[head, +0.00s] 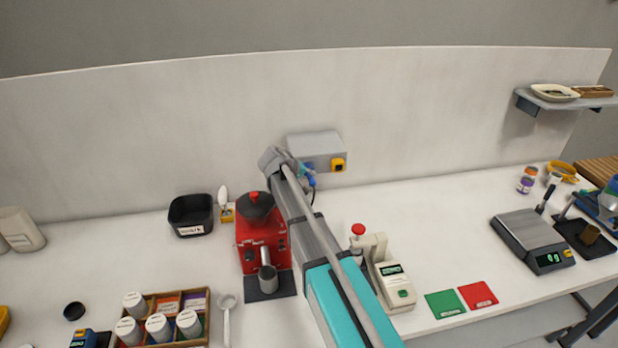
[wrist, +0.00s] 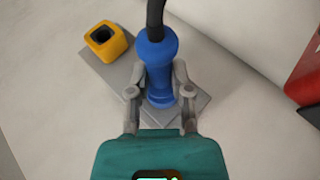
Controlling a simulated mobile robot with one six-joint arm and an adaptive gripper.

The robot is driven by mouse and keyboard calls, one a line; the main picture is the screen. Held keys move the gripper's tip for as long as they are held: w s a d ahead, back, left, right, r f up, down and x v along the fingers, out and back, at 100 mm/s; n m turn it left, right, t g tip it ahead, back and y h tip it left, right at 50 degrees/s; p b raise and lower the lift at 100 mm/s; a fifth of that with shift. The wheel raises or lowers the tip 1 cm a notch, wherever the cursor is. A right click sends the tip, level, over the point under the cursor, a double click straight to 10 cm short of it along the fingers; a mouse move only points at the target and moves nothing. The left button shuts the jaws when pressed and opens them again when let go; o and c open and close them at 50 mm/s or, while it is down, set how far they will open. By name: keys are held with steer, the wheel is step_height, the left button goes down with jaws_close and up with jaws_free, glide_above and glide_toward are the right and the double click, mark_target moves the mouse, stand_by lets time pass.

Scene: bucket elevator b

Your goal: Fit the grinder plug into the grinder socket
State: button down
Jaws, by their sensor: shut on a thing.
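The blue grinder plug (wrist: 158,65), with a black cable at its top, is between the two fingers of my gripper (wrist: 160,91) in the wrist view. My gripper is shut on it. The plug is in front of the grey wall box (wrist: 195,98); whether its end is in a socket or just short of it is hidden. In the head view the plug (head: 310,180) shows as a bit of blue beside the end of my arm, at the left part of the grey box (head: 312,144). No free grinder socket shows; the plug and fingers cover that part of the box.
A yellow square outlet (wrist: 104,41) with a dark opening is on the same box, clear of my fingers. The red grinder (head: 250,240) stands below left of the box. A white press-like device (head: 388,280) stands right of my arm.

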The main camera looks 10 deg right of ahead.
steer(key=shift+w, duration=0.45)
steer(key=shift+c, duration=2.3)
jaws_free()
steer(key=shift+s, duration=0.15)
steer(key=s, duration=0.9)
